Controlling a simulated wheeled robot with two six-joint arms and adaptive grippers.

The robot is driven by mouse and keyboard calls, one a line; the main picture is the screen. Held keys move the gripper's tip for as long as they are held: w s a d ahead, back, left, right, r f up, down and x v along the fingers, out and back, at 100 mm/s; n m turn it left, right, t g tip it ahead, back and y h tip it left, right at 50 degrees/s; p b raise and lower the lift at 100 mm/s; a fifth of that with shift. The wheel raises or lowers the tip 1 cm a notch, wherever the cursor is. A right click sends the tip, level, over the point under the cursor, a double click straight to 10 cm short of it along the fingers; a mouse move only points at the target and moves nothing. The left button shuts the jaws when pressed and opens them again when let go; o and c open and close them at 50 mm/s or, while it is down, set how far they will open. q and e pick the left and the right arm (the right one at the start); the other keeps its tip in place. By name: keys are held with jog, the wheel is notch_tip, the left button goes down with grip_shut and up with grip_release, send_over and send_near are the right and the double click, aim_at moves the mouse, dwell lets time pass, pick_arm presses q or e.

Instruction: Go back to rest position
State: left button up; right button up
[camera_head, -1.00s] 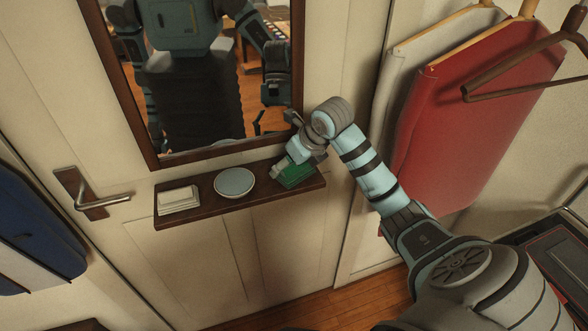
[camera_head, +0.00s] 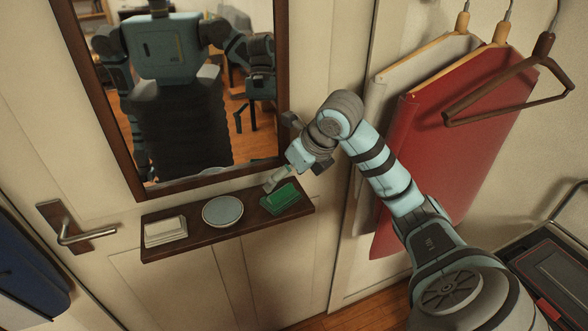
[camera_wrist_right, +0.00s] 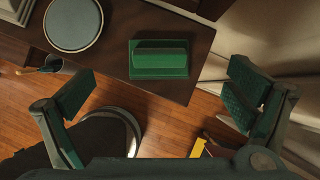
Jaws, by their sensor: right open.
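My right arm comes in from the right in the head view. Its gripper (camera_head: 277,180) is above the right end of a dark wooden shelf (camera_head: 184,237). A green object with a raised block on a flat base (camera_head: 280,199) lies on the shelf just below it. In the right wrist view the two green-padded fingers are wide apart, so the gripper (camera_wrist_right: 160,92) is open and empty. The green object (camera_wrist_right: 160,60) lies on the shelf beyond the fingertips, apart from them. My left gripper is not directly in view.
A round plate-like dish (camera_head: 222,211) and a stack of white items (camera_head: 165,232) share the shelf. A mirror (camera_head: 205,100) above shows my reflection. A door handle (camera_head: 75,236) is at left. Red (camera_head: 440,140) and pale hanging covers and a brown hanger (camera_head: 505,95) are near my right arm.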

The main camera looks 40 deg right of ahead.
jog(key=v, duration=0.3)
dwell(0.4)
